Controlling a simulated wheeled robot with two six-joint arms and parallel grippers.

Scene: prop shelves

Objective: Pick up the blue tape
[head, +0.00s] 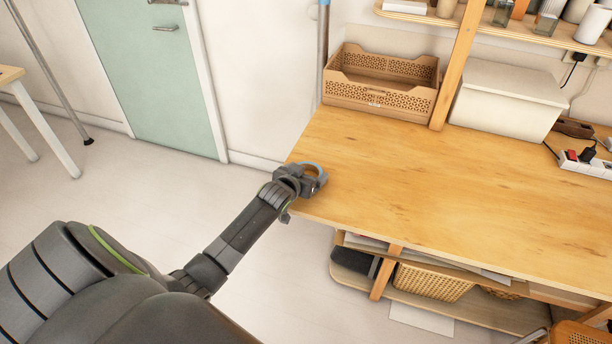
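The blue tape (313,165) shows as a thin blue arc at the left corner of the wooden tabletop (430,190), in the head view. My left gripper (319,181) is right at the tape and hides most of it. Its dark fingers overlap the near side of the ring. The frame is too small to tell whether the fingers are closed on the tape or only beside it. I cannot tell whether the tape rests on the table or is lifted. My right gripper is not in view.
A perforated brown crate (380,88) stands at the back of the table, with a white lidded box (508,100) to its right. A power strip (590,162) lies at the right edge. A lower shelf holds a woven basket (432,282). The tabletop's middle is clear.

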